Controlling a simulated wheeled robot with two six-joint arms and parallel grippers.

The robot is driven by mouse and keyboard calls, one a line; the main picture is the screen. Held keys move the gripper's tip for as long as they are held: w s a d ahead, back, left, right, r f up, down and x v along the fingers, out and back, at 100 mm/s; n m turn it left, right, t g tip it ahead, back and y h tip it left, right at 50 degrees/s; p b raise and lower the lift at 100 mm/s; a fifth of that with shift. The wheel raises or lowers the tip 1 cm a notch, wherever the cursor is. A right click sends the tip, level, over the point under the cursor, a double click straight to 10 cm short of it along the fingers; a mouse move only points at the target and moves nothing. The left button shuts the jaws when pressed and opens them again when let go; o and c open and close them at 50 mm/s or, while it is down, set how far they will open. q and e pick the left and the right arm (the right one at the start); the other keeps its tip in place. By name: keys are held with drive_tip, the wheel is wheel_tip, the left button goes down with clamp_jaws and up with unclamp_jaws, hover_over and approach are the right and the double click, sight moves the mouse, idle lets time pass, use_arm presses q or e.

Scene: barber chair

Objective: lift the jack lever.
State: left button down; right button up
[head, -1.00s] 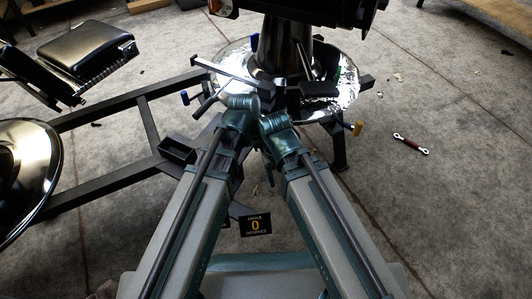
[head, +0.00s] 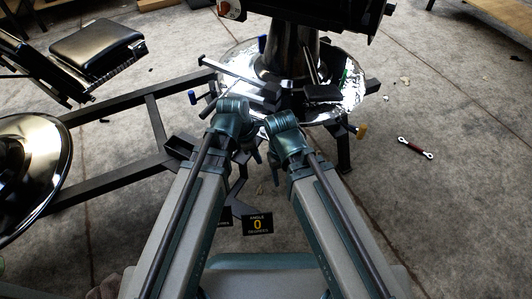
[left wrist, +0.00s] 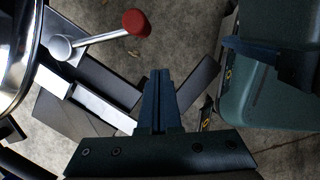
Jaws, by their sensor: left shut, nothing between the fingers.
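In the left wrist view a silver lever with a red knob (left wrist: 136,22) reaches out from a round pivot beside the chrome base (left wrist: 12,50). I take it to be the jack lever; I cannot make it out in the head view, where my arms cover that area. My left gripper (left wrist: 158,74) is shut and empty, below the lever and apart from it in the picture. In the head view my left wrist is in front of the chair base (head: 345,92), and the fingers are mostly hidden. My right arm is beside it, and its fingers are not clear.
A black sign reading "ANGLE 0 DEGREES" (head: 257,225) is low between my arms. A dark metal frame (head: 120,182) runs left towards a round chrome base (head: 22,178). A black padded footrest (head: 97,48) stands back left. A red-handled tool (head: 415,148) lies on open floor at right.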

use_arm(q)
drive_tip(key=p+v, duration=0.6)
drive_tip(key=v, duration=0.2)
drive_tip(key=shift+s+r+p, duration=0.15)
drive_tip(key=shift+s+p, duration=0.05)
drive_tip(key=shift+p, duration=0.15)
drive_tip(key=a+m+y, duration=0.3)
drive_tip(key=a+m, duration=1)
drive_tip(key=m, duration=0.7)
drive_tip(key=s+d+m+y, duration=0.1)
drive_tip(key=s+d+m, duration=0.4)
drive_tip(key=d, duration=0.6)
wheel_tip(320, 180, up, 33)
drive_tip(key=s+p, duration=0.1)
drive_tip(key=p, duration=3.2)
drive_tip(key=shift+d+n+g, duration=0.15)
drive_tip(key=shift+n+g, duration=0.25)
drive_tip(key=shift+s, duration=0.1)
